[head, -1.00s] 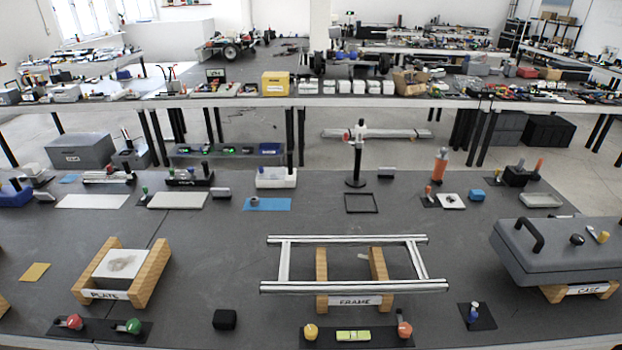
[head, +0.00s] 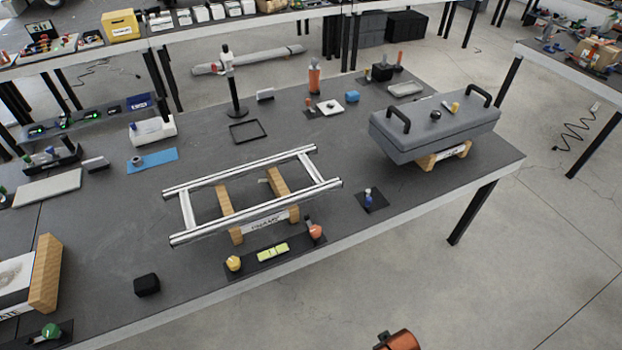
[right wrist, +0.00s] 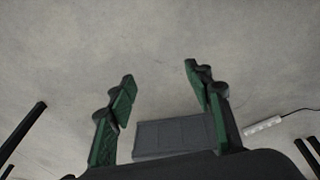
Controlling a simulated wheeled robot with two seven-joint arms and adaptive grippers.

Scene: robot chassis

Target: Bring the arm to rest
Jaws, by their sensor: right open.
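My right gripper (right wrist: 158,85) shows in the right wrist view with its two green fingers spread wide apart and nothing between them. Bare concrete floor lies behind the fingertips. A dark grey flat box-like shape (right wrist: 175,137) shows between the finger bases. In the head view, a small orange and dark part (head: 398,340) is at the bottom edge, probably of my own arm; the right gripper itself does not show there. My left gripper is in neither view.
A dark workbench (head: 330,215) holds an aluminium frame (head: 255,192) on wooden blocks, a grey case (head: 435,132), a black block (head: 147,285) and a blue mat (head: 152,160). Another bench (head: 580,70) stands at the right.

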